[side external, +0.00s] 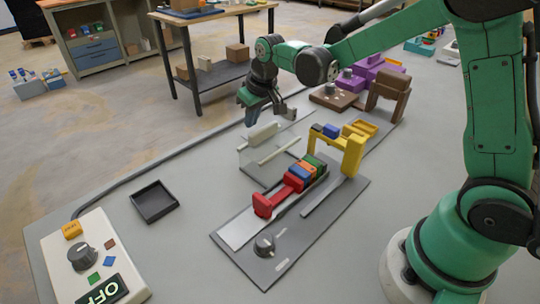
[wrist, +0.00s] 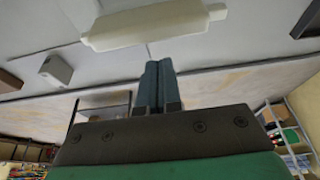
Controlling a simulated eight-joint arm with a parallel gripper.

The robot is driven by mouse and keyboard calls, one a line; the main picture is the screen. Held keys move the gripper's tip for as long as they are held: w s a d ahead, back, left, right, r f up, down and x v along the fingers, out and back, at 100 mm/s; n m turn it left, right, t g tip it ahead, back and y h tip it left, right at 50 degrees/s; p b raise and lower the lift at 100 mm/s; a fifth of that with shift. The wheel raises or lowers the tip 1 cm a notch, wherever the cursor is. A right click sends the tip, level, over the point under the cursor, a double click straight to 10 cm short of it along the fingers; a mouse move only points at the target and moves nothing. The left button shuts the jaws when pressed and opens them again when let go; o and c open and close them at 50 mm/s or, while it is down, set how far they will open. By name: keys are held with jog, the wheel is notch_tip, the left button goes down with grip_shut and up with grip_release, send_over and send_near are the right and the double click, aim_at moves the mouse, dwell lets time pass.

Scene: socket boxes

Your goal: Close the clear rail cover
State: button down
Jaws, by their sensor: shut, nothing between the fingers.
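The clear rail cover (side external: 252,158) is a see-through panel with pale edges, standing raised behind the rail of coloured blocks. A thick off-white bar (side external: 262,134) runs along its top. What looks like the same bar (wrist: 155,25) shows large in the wrist view, just beyond my fingertips. My gripper (side external: 267,116) is above and close to this bar in the side view; I cannot tell whether they touch. Its two dark fingers (wrist: 157,75) are together and empty. The rail (side external: 245,230) carries red, orange, blue and green blocks (side external: 300,174) and lies uncovered.
A yellow arch (side external: 352,155) stands at the rail's far end, with a grey knob (side external: 264,245) at the near end. A black tray (side external: 154,201) and a control box marked OFF (side external: 88,262) are to the left. Purple and brown fixtures (side external: 372,75) stand behind.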

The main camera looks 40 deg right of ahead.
aim_at(292, 140)
jog(key=shift+s, duration=0.85)
jog(key=s, duration=0.9)
jog(key=shift+s, duration=0.2)
